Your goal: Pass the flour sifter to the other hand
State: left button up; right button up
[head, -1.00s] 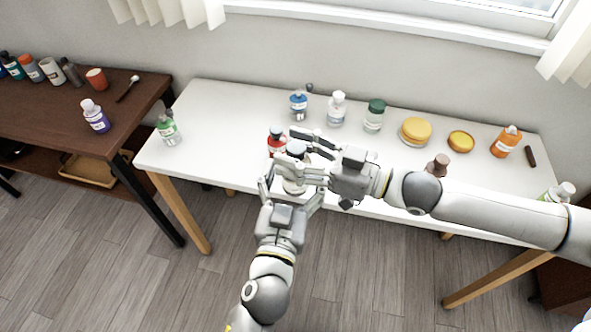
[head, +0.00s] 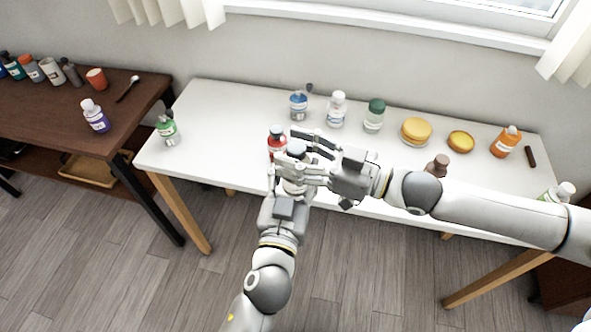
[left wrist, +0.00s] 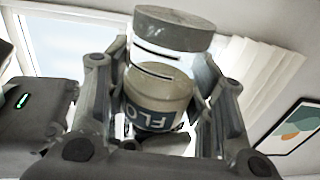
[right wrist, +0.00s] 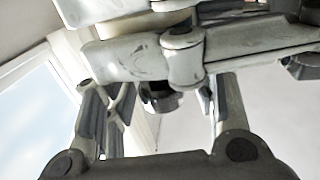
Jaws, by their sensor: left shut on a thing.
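The flour sifter, a cream jar with a grey lid and a blue "FLO" label, shows in the left wrist view (left wrist: 160,92) between my left fingers. In the head view its grey lid (head: 296,147) shows among both hands, near the table's front edge. My left gripper (head: 292,186) is shut on its body from the front. My right gripper (head: 300,152) reaches in from the right, its fingers spread on either side of the sifter. In the right wrist view the right fingers (right wrist: 165,108) stand wide apart, with left fingers crossing above. Much of the sifter is hidden.
A red bottle (head: 277,138) stands close behind the hands on the white table (head: 225,125). A blue bottle (head: 298,105), white bottle (head: 337,109) and green-lidded jar (head: 375,114) stand farther back. A brown bottle (head: 437,166) is near my right arm. The table's left part is mostly clear.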

jog(key=o, duration=0.4)
jog(key=shift+d, duration=0.1)
